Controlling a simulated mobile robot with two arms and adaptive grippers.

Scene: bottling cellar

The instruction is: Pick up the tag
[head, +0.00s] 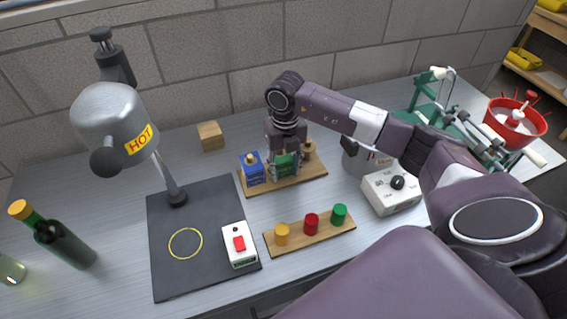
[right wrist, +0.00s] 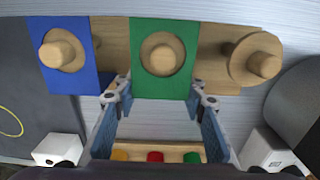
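A green tag (head: 284,172) hangs on the middle peg of a wooden peg rack (head: 312,176). A blue tag (head: 252,176) hangs on the left peg, and the right peg (head: 309,148) is bare. My right gripper (head: 285,166) is at the green tag, partly hiding it. In the right wrist view its two fingers (right wrist: 161,100) are apart, one towards each side edge of the green tag (right wrist: 164,86). Whether they touch it I cannot tell. The blue tag (right wrist: 68,60) is left of the fingers. My left gripper is not in view.
A dark mat (head: 170,275) with a yellow ring and a red-button box (head: 239,246) lies left, under a lamp-like heater marked HOT (head: 115,120). A board with coloured knobs (head: 295,240) is in front. A dial box (head: 391,192) stands right, a bottle (head: 65,242) far left.

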